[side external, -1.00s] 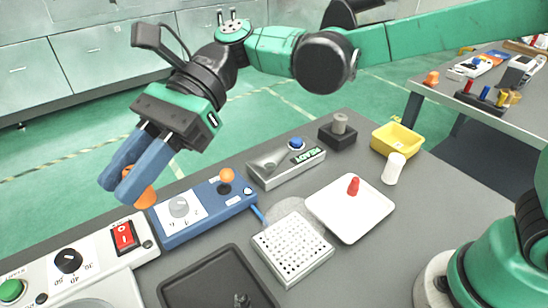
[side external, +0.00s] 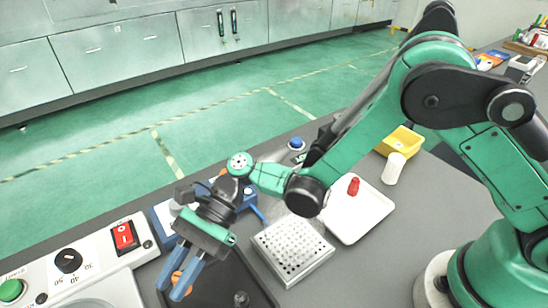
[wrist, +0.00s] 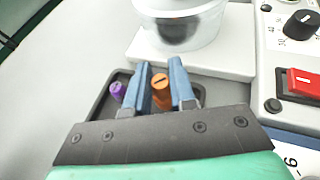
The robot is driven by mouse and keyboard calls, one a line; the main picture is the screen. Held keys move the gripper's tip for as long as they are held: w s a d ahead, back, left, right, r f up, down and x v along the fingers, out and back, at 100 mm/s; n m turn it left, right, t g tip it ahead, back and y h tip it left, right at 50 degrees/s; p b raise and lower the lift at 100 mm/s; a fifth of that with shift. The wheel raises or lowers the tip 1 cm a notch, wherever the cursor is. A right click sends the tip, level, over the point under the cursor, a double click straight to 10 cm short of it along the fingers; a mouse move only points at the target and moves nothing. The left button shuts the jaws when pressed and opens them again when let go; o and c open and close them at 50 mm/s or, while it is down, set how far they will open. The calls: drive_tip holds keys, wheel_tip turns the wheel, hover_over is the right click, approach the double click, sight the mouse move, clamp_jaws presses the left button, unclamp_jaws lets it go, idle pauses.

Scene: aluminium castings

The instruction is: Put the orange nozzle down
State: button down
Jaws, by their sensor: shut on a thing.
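The orange nozzle (side external: 177,277) is between the two blue fingers of my gripper (side external: 169,291), which are shut on it. It also shows upright between the fingers in the wrist view (wrist: 160,92), with a dark slot on its top. My gripper points down at the left part of the black tray (side external: 215,288). The tray also shows in the wrist view (wrist: 207,90). I cannot tell whether the nozzle's lower end touches the tray floor. A purple piece (wrist: 117,91) stands in the tray to the left of the nozzle.
A dark small part (side external: 241,299) is in the tray. A white perforated block (side external: 293,248) and a white board with a red piece (side external: 353,186) lie to the right. A control panel with a red switch (side external: 124,236) is at the left. A round white vessel (wrist: 180,25) stands beyond the tray.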

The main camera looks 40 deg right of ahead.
drive_tip(key=shift+f, duration=1.4)
drive_tip(key=c, duration=0.7)
unclamp_jaws()
drive_tip(key=shift+f, duration=0.1)
